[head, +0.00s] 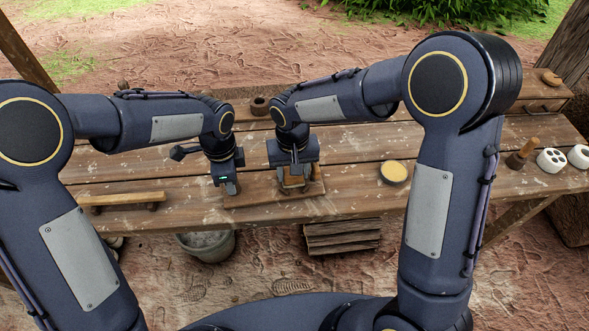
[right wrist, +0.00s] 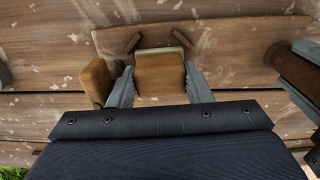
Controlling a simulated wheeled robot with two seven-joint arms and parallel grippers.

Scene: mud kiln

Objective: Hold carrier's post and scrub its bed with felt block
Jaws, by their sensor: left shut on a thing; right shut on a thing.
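The carrier is a low wooden board (head: 259,191) lying on the table in front of me; its bed also fills much of the right wrist view (right wrist: 238,50). My left gripper (head: 231,187) is shut at the carrier's left end, on its post, which it mostly hides in the head view. The post shows dark brown at the right of the right wrist view (right wrist: 302,72). My right gripper (head: 297,186) points down over the bed, shut on the brown felt block (right wrist: 160,76). I cannot tell whether the block touches the bed. A rounded brown piece (right wrist: 97,80) stands beside one right finger.
A yellow-filled round dish (head: 394,172) stands right of the carrier. A wooden-handled tool (head: 522,153) and white holed pieces (head: 551,160) are farther right. A wooden rail (head: 122,198) lies left. A bucket (head: 207,244) and stacked wood (head: 342,238) are below the table's front edge.

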